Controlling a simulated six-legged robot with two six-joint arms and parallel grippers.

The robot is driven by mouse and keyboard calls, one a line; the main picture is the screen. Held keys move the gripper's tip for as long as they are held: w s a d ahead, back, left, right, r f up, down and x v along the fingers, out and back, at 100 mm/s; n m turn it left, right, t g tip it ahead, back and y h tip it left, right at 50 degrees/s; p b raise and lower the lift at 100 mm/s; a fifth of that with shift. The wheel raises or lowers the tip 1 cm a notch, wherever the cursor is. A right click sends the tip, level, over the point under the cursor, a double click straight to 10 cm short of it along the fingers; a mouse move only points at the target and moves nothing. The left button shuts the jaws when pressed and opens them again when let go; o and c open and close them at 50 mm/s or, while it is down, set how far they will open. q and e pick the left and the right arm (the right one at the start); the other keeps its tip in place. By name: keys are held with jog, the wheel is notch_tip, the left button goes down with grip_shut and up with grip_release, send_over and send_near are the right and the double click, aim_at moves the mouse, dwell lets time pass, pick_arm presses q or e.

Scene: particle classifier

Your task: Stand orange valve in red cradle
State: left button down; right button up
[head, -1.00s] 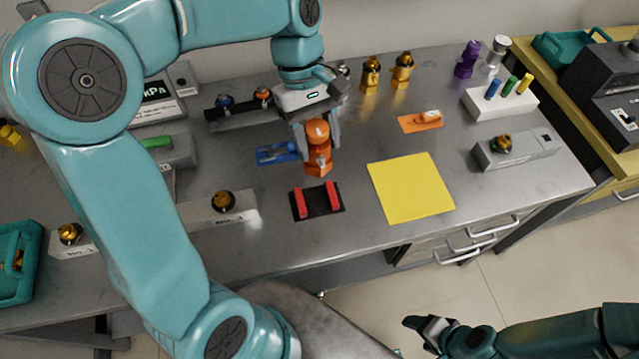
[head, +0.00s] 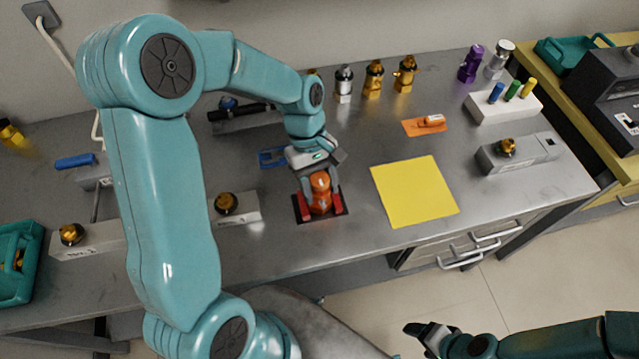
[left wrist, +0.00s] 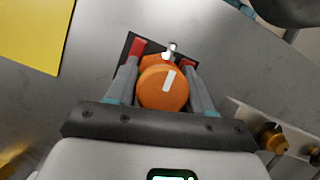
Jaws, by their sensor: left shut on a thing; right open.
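The orange valve (head: 320,192) is upright between the two red blocks of the red cradle (head: 306,207), which has a black base. My left gripper (head: 320,190) is shut on the valve from above. In the left wrist view the valve's round orange top (left wrist: 162,88) with a white mark sits between the fingers, and a red cradle block (left wrist: 137,47) shows beyond it. The fingers hide whether the valve's bottom touches the cradle base. My right gripper (head: 428,332) is open and empty, over the floor in front of the bench.
A yellow sheet (head: 415,191) lies right of the cradle. A blue cradle (head: 271,158) is behind it, and a grey holder with a gold-topped valve (head: 226,203) is to its left. Gold valves (head: 374,78) and a silver one (head: 344,83) stand at the back.

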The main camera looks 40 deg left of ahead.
pick_arm(q)
jog(key=shift+c, duration=2.2)
grip_release()
jog(key=shift+f, duration=0.15)
jog(key=shift+r, duration=0.3)
jog(key=v, duration=1.1)
jog(key=shift+a+r, duration=0.2)
jog(key=shift+r, duration=0.15)
jog(key=shift+w, duration=0.15)
